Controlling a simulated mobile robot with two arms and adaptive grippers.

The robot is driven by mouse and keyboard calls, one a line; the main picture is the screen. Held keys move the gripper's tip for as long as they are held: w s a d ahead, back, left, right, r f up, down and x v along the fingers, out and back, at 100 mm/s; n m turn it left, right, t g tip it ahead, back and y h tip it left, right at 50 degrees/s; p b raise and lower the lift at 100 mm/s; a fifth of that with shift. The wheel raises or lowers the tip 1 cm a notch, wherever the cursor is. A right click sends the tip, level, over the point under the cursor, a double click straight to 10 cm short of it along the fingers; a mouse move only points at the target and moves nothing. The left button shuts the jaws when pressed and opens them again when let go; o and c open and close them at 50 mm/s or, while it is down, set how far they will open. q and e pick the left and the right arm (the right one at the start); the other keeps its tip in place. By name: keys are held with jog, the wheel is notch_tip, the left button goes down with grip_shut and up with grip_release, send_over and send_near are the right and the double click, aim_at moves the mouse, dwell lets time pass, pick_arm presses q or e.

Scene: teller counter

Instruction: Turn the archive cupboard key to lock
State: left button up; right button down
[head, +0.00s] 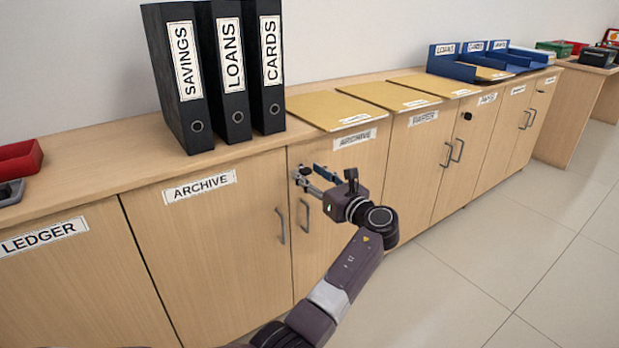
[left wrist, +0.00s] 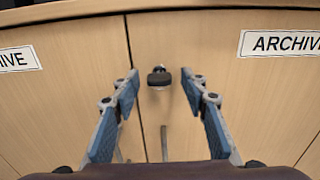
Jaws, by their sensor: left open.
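The archive cupboard has two wooden doors labelled ARCHIVE, the left door (head: 215,250) and the right door (head: 345,165), with a narrow seam between them. In the left wrist view, a small dark key (left wrist: 159,78) sticks out of the right door just beside the seam, near the top. My left gripper (head: 309,177) is open in front of the doors. Its two blue fingers stand on either side of the key, apart from it in the picture. Whether the tips reach as deep as the key is unclear. In the head view the gripper hides the key. My right gripper is not in view.
Bar handles (head: 280,225) hang below the key on both doors. The countertop holds black binders (head: 227,75), tan folders (head: 330,110) and blue trays (head: 455,68). A similar dark knob (head: 467,116) sits on a cupboard farther right. The tiled floor (head: 500,250) in front is clear.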

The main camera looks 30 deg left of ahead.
pick_arm(q)
jog(key=shift+a, duration=0.1)
jog(key=shift+c, duration=0.6)
grip_shut()
